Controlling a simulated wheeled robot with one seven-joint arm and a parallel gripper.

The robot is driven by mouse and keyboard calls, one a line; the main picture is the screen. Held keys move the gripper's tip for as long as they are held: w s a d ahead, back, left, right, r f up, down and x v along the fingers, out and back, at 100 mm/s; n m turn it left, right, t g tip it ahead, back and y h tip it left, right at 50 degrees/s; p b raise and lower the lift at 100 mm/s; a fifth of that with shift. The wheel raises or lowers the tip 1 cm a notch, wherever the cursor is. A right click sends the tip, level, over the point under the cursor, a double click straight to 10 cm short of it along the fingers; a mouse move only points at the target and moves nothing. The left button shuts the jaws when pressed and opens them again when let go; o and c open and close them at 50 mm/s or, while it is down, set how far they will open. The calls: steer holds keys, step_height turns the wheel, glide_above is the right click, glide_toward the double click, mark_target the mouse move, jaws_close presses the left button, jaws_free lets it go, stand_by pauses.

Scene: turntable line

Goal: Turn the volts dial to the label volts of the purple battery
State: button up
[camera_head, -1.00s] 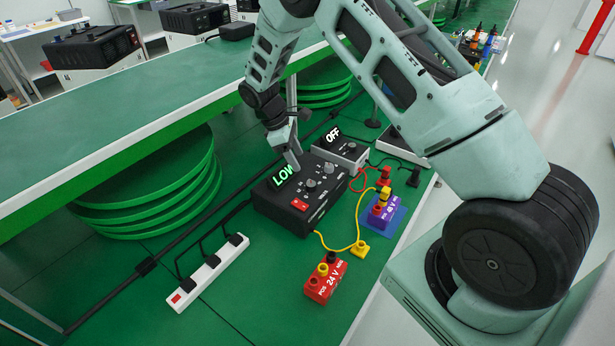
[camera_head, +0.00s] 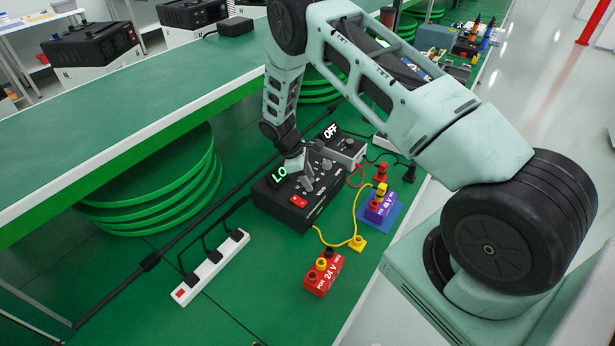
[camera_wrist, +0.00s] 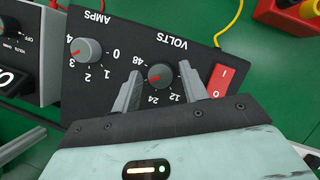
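The volts dial (camera_wrist: 160,77), a dark round knob with a red mark toward its left side, is on the black power box (camera_head: 268,203). Labels 48, 24 and 12 show around it; my left finger may hide another. My gripper (camera_wrist: 159,72) is open, one finger on each side of the dial; contact is not clear. In the head view my gripper (camera_head: 308,176) is over the box and partly covers its green display, which shows "LO". The purple battery (camera_head: 378,210) stands right of the box; its volts label is too small to read surely.
The amps dial (camera_wrist: 88,52) and red switch (camera_wrist: 222,80) flank the volts dial. A second box (camera_head: 346,151) reading OFF stands behind. A red 24 V battery (camera_head: 322,275), yellow cable (camera_head: 336,245) and white power strip (camera_head: 211,268) lie on the green table.

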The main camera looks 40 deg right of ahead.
steer(key=c, duration=0.6)
steer(key=shift+f+m+b, duration=0.1)
steer(key=shift+m+b, duration=0.2)
steer(key=shift+b, duration=0.1)
steer(key=shift+w+m+y+b, duration=0.1)
steer(key=shift+m+y+b, duration=0.2)
steer(key=shift+m+b, duration=0.25)
steer(key=shift+d+f+m+g+y+b, duration=0.1)
steer(key=shift+m+g+y+b, duration=0.3)
steer(key=shift+m+b, duration=0.75)
steer(key=m+y+b, duration=0.1)
steer(key=m, duration=0.2)
steer(key=m+y+b, duration=0.1)
steer(key=m+b, duration=0.1)
steer(key=shift+d+r+m+g, duration=0.1)
steer(key=shift+r+m+g, duration=0.1)
steer(key=shift+m+g, duration=0.15)
steer(key=shift+m, duration=0.25)
steer(key=o, duration=0.9)
